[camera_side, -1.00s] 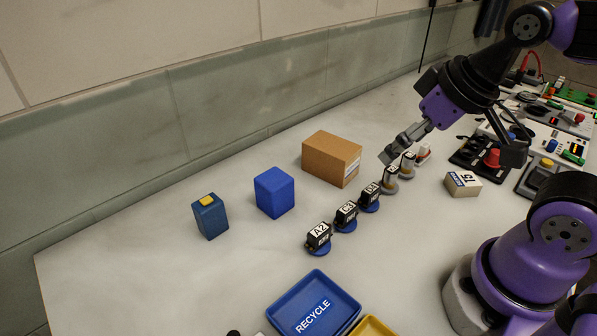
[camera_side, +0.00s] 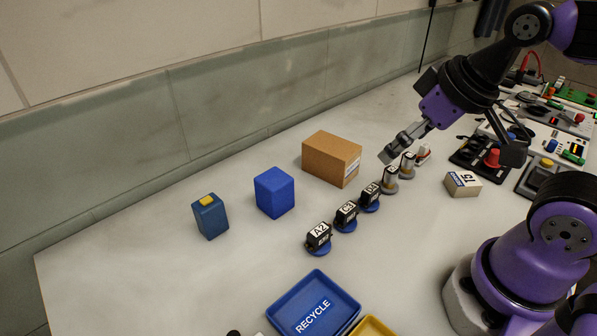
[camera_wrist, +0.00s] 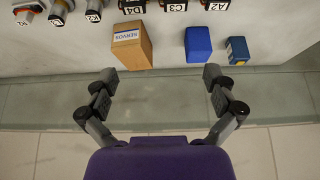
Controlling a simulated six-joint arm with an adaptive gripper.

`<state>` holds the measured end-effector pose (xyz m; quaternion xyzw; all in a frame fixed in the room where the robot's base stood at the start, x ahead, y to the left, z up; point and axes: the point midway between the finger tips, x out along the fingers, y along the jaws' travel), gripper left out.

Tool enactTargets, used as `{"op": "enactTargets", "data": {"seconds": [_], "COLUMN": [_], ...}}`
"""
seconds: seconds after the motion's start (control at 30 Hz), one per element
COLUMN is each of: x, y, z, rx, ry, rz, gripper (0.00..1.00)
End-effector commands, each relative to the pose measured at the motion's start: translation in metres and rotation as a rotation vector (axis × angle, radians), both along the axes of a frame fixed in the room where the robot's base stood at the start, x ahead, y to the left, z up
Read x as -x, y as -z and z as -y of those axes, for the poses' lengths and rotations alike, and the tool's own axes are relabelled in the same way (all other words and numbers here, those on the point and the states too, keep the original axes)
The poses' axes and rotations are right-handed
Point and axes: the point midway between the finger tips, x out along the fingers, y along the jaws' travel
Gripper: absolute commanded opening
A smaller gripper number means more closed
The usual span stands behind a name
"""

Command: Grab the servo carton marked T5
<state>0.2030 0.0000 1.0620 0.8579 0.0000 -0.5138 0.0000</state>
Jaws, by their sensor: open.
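The carton marked T5 (camera_side: 462,183) is a small cream box with a dark label band, lying on the bench at the right in the side view. My gripper (camera_side: 388,160) hangs to the left of it, above the back end of the row of servos. In the wrist view my gripper (camera_wrist: 160,72) has its two fingers wide apart with nothing between them. The T5 carton does not show in the wrist view.
A row of servos on round bases (camera_side: 346,216) runs along the bench. Behind it stand a brown box (camera_side: 325,157), a blue block (camera_side: 274,193) and a dark blue box (camera_side: 210,217). A blue RECYCLE tray (camera_side: 280,310) is in front. Control panels (camera_side: 545,130) fill the right.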

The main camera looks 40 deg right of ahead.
Motion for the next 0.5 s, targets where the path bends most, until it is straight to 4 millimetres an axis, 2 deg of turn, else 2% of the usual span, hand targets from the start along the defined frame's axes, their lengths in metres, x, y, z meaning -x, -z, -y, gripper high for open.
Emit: {"op": "enactTargets", "data": {"seconds": [0.27, 0.37, 0.47, 0.5], "x": [-0.002, -0.008, -0.016, -0.019], "y": [-0.001, -0.001, 0.001, 0.003], "z": [0.004, 0.021, 0.054, 0.070], "rx": [0.005, 0.023, 0.042, 0.044], "ry": [0.013, 0.066, 0.161, 0.205], "rz": [-0.013, -0.073, -0.187, -0.244], "gripper": [1.00, 1.00, 1.00, 1.00]}}
